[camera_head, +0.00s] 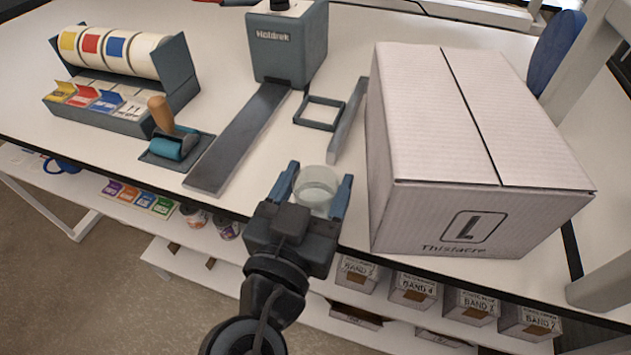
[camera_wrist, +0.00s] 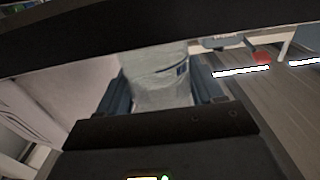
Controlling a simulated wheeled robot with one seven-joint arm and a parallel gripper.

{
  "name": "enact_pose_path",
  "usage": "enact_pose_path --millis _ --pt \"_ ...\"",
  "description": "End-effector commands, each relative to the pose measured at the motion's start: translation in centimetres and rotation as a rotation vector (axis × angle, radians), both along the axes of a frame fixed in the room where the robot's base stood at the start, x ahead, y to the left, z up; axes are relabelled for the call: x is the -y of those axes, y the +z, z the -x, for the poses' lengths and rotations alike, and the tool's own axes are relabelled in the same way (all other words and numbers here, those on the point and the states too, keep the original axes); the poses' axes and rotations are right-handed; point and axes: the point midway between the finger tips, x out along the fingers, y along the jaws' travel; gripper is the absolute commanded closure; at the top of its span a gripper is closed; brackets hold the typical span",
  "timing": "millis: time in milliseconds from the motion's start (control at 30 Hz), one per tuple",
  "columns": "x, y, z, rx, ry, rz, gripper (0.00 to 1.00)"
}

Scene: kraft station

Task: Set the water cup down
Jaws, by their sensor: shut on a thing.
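My gripper (camera_head: 318,190) is shut on the water cup (camera_head: 317,183), a clear cup with pale contents. It holds the cup between its two blue fingers near the front edge of the white table (camera_head: 255,186). The cup looks upright in the head view; I cannot tell whether its base touches the table. In the wrist view the cup (camera_wrist: 157,80) sits between the fingers of my gripper (camera_wrist: 160,88), and its upper part is cut off by a dark band.
A large white box (camera_head: 470,120) stands close on the right. A grey machine (camera_head: 288,45) with a metal strip (camera_head: 237,140) and a small square frame (camera_head: 319,112) are behind. A roller (camera_head: 172,147) and label dispenser (camera_head: 120,75) are at left. Bare table lies between strip and frame.

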Motion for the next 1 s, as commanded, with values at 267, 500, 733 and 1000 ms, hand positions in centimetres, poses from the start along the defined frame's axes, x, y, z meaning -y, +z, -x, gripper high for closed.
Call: enact_pose_path --millis 267,500,733,1000 --pt "0.0 -0.1 0.0 0.0 0.0 0.0 0.15" --pt "0.0 -0.1 0.0 0.0 0.0 0.0 0.08" --pt "-0.2 0.0 0.4 0.0 0.002 0.0 0.08" --pt "-2.0 -0.2 5.4 0.0 0.004 -0.001 0.08"
